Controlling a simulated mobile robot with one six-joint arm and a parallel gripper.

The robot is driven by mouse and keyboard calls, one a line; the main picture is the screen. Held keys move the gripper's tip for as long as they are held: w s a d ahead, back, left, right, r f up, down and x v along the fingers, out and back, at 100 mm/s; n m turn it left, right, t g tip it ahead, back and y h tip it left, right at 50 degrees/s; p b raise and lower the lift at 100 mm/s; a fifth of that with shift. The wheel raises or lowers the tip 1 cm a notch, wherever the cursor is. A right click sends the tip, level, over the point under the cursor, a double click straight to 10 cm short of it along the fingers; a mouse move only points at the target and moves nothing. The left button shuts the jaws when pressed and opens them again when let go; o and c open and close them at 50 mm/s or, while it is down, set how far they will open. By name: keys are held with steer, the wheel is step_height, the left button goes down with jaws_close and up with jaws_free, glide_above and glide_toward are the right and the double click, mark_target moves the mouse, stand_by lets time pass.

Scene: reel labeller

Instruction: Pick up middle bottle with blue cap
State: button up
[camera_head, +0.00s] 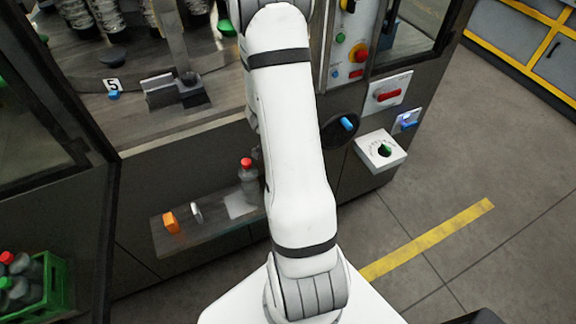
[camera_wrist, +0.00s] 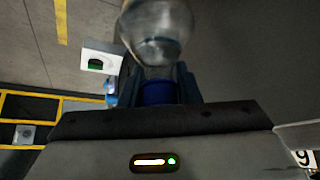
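A clear bottle (camera_wrist: 157,35) with a blue cap (camera_wrist: 158,92) shows in the wrist view, its body reaching away toward the top of the picture. My gripper (camera_wrist: 158,84) has its two dark fingers on either side of the blue cap, close against it, and appears shut on it. In the head view my white arm hides my gripper and this bottle. Which place in a row the bottle came from cannot be seen.
A red-capped bottle (camera_head: 248,176), an orange block (camera_head: 171,222) and a grey piece (camera_head: 196,211) stand on a low shelf (camera_head: 205,236). A green crate (camera_head: 58,283) holds red- and green-capped bottles.

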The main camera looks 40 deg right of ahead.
steer(key=shift+f, duration=0.1)
jaws_close()
stand_by(0.8)
